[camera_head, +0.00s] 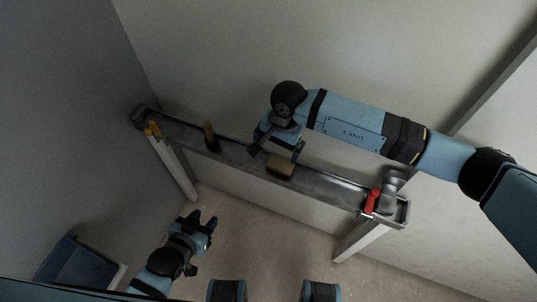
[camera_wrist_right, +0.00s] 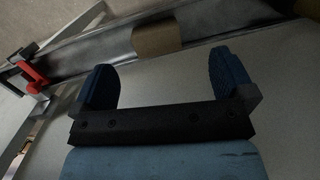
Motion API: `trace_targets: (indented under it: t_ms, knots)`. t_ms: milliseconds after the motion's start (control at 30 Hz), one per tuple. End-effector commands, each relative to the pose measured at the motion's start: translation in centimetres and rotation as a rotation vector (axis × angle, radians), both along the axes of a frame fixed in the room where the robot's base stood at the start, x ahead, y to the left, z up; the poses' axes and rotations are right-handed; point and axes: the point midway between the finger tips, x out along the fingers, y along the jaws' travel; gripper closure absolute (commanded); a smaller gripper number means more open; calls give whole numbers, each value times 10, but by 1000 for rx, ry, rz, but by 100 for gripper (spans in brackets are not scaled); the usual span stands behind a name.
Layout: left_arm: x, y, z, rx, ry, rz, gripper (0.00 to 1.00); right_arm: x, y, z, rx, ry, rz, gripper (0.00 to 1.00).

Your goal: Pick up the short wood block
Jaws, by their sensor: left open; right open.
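A short tan wood block (camera_head: 281,166) lies on a narrow grey bench (camera_head: 232,154) in the head view. It also shows in the right wrist view (camera_wrist_right: 157,40), beyond the fingertips and between their lines. My right gripper (camera_head: 276,156) is open and empty, close by the block; its fingers (camera_wrist_right: 168,75) do not appear closed around it. I cannot tell whether a finger touches it. My left gripper (camera_head: 205,219) is open and empty, low over the floor in front of the bench.
A red clamp (camera_head: 371,201) sits at the bench's right end, beside a grey metal fitting (camera_head: 393,182). A yellow-brown upright piece (camera_head: 210,136) stands left of the block. An orange-yellow item (camera_head: 153,130) is at the left end. A blue bin (camera_head: 76,264) stands on the floor at lower left.

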Motion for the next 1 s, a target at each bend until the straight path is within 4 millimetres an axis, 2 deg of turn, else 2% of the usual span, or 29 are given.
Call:
trace_targets:
  t_ms: [100, 267, 367, 633, 867, 1000]
  knots:
    - [0, 0, -3, 0, 0, 0, 57, 16, -15, 1, -88, -64, 47, 0]
    - [-1, -1, -7, -2, 3, -1, 57, 21, -20, -6, -116, -82, 60, 0]
    - [-3, -3, -13, -5, 5, -1, 57, 20, -20, -20, -115, -78, 59, 0]
    - [-3, -4, -36, -15, 20, 4, 57, 19, -19, -73, -111, -78, 58, 0]
    - [2, -3, -34, -20, 22, 12, 57, 19, -18, -89, -110, -79, 58, 0]
    - [2, -3, -38, -22, 23, 13, 57, 16, -17, -107, -111, -76, 57, 0]
